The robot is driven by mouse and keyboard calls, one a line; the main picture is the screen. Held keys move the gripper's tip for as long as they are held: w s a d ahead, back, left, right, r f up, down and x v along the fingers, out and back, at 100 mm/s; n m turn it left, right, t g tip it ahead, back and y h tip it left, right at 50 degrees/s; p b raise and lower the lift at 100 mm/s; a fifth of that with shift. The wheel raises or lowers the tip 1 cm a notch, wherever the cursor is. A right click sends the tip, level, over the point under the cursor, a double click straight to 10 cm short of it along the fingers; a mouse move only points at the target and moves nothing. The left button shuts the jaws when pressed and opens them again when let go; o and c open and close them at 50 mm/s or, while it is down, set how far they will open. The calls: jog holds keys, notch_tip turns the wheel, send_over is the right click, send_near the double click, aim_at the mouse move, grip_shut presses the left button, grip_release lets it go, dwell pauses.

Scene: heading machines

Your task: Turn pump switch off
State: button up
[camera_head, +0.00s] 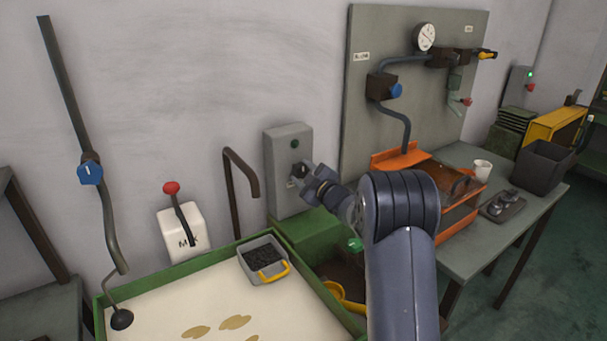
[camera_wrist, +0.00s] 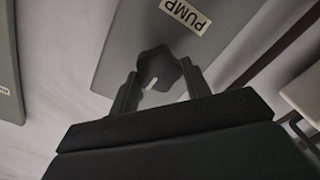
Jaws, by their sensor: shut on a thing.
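The pump switch is a black rotary knob (camera_wrist: 160,68) with a white pointer line, on the front of a grey box (camera_head: 281,150) on the wall. A label reading PUMP (camera_wrist: 187,15) is beside the knob in the wrist view. My gripper (camera_wrist: 157,92) is at the knob, with one finger on each side, shut on it. In the head view my gripper (camera_head: 308,178) covers part of the knob, and the label is small there. A dark green round lamp (camera_head: 294,143) sits above the knob and looks unlit.
A green-edged tray (camera_head: 195,262) with pale liquid and a grey bin (camera_head: 262,259) is below left. A white MIX lever box (camera_head: 181,232) and a brown pipe (camera_head: 238,170) are left of the pump box. An orange-framed machine (camera_head: 455,200) stands on the table at right.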

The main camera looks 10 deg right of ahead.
jog(key=c, duration=0.4)
jog(key=shift+o, duration=0.2)
jog(key=shift+f+n+b, duration=0.1)
jog(key=shift+n+b, duration=0.3)
jog(key=shift+b, duration=0.65)
jog(key=o, duration=1)
jog(key=shift+s, duration=0.1)
jog(key=b+v, duration=0.2)
jog(key=v, duration=0.8)
jog(key=shift+s+d, duration=0.15)
jog(key=shift+s, duration=0.15)
